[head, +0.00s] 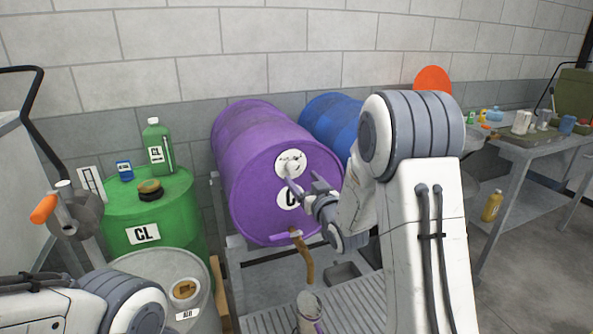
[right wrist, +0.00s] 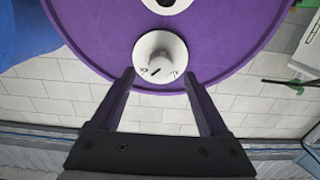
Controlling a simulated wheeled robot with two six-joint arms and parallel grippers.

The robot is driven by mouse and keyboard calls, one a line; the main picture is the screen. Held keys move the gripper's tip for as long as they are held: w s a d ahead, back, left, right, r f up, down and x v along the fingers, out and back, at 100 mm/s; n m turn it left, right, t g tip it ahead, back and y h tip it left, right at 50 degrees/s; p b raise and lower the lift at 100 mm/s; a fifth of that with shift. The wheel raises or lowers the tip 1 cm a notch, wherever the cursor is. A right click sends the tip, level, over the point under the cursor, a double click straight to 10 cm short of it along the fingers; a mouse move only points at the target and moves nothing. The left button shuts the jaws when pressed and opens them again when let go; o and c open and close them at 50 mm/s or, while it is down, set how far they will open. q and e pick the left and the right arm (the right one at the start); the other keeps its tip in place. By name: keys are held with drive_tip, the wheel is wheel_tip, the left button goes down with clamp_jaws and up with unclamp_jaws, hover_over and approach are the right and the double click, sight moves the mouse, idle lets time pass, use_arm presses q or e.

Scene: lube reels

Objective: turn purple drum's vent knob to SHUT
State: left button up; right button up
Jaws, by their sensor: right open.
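The purple drum (head: 250,190) lies on its side on a metal rack, its round end facing me. Its vent knob (head: 291,163) sits on a white round plate high on that end. In the right wrist view, which appears upside down, the pale knob (right wrist: 160,55) has a dark pointer line and small marks beside it, too small to read. My right gripper (head: 303,186) is in front of the drum end, by the knob. In the right wrist view the open fingers (right wrist: 158,75) point at the knob, one to each side, with nothing between them. My left gripper is out of view.
A blue drum (head: 325,118) lies behind the purple one. A green drum (head: 150,215) stands at left. A workbench (head: 510,150) is at right.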

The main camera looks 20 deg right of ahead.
sight(296, 171)
drive_tip(key=shift+w+a+p, duration=0.1)
drive_tip(key=shift+w+p, duration=0.35)
drive_tip(key=shift+w, duration=2.25)
clamp_jaws()
